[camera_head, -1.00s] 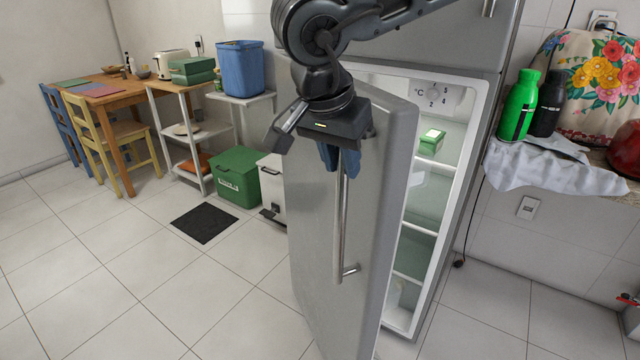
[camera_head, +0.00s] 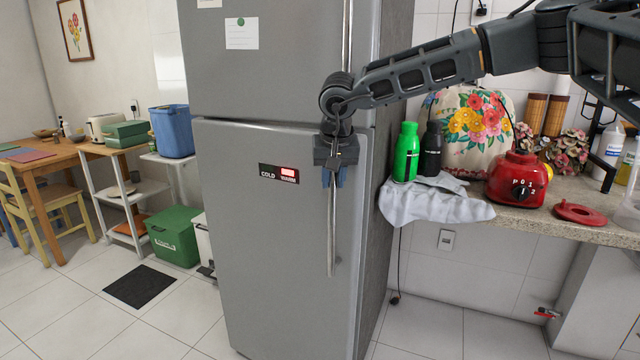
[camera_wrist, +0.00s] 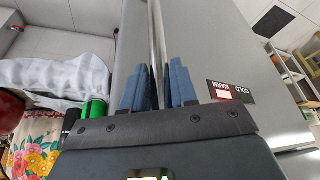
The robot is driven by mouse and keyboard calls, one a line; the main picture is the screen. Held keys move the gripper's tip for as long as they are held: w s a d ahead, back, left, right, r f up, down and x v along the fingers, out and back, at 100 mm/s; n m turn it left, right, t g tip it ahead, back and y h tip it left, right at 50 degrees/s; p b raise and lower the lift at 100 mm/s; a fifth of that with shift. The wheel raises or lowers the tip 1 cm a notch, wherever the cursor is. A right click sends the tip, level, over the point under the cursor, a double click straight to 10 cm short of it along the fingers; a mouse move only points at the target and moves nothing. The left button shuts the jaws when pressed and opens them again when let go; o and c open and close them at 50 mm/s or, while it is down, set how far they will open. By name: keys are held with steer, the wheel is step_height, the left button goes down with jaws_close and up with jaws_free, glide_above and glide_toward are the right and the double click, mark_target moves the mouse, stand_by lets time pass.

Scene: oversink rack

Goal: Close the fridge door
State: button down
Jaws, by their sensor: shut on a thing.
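The grey fridge door (camera_head: 265,230) is the lower door of a tall fridge. In the head view it lies flush, or nearly so, under the upper door (camera_head: 270,60); no interior shows. I cannot tell whether a thin gap is left. Its long vertical metal handle (camera_head: 331,235) is on the right side of the door. My gripper (camera_head: 333,178) is shut on the upper part of this handle. In the wrist view, the blue fingers of my gripper (camera_wrist: 154,85) stand on both sides of the handle bar (camera_wrist: 158,40).
A counter (camera_head: 575,205) with a white cloth (camera_head: 435,203), green bottle (camera_head: 406,152) and red blender base (camera_head: 517,180) stands to the right. A green crate (camera_head: 175,236) and a dark floor mat (camera_head: 140,287) are to the left. The tiled floor in front is clear.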

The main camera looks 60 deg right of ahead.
steer(key=d+n+p, duration=0.1)
steer(key=d, duration=0.5)
steer(key=shift+s+d, duration=0.15)
steer(key=shift+s, duration=0.1)
steer(key=shift+d+r, duration=0.1)
steer(key=shift+d, duration=0.05)
steer(key=c, duration=1)
jaws_free()
steer(key=shift+d, duration=0.1)
steer(key=shift+o, duration=0.2)
steer(key=shift+a, duration=0.2)
steer(key=v, duration=0.7)
steer(key=shift+r, duration=0.35)
steer(key=shift+s+d, duration=0.1)
steer(key=shift+s, duration=0.1)
